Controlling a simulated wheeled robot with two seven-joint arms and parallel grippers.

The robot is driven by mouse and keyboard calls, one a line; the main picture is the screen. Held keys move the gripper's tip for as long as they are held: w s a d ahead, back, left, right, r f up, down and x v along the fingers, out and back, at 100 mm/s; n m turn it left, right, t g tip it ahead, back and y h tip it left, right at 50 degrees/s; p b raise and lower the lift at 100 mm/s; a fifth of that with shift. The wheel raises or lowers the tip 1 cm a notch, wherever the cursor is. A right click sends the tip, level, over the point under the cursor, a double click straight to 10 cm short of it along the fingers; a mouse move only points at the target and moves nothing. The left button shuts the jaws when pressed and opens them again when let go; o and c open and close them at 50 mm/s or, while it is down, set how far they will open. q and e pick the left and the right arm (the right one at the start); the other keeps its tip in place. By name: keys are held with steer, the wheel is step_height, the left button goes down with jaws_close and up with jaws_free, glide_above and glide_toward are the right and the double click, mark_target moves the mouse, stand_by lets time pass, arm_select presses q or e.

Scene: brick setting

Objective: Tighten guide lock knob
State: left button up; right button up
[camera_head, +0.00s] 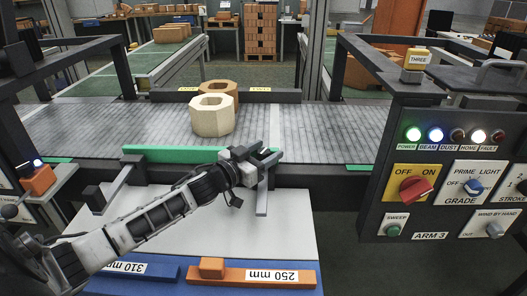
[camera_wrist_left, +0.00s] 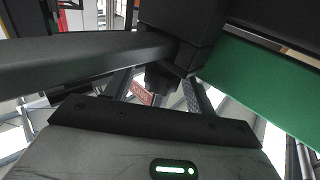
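The green guide rail (camera_head: 172,154) lies along the near edge of the conveyor, with a grey bracket at each end. It also shows in the left wrist view (camera_wrist_left: 255,90). My left gripper (camera_head: 265,157) is at the right bracket (camera_head: 263,192), pointing at its top. In the left wrist view a dark knob-like piece (camera_wrist_left: 160,77) sits under the bracket's black block, between my left fingers (camera_wrist_left: 158,92). The fingers look apart, with a gap beside the piece; contact is not clear. The head view hides the knob behind the gripper. My right gripper is out of view.
A pale hexagonal block (camera_head: 212,117) stands on the conveyor (camera_head: 330,132), with a brown one (camera_head: 219,87) behind. A control panel (camera_head: 445,175) stands at right. An orange bar marked 250 mm (camera_head: 250,276) and a blue bar marked 310 mm (camera_head: 140,278) lie in front.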

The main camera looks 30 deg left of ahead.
arm_select(q)
steer(key=s+a, duration=0.3)
steer(key=s, duration=1.2)
steer(key=shift+s, duration=0.35)
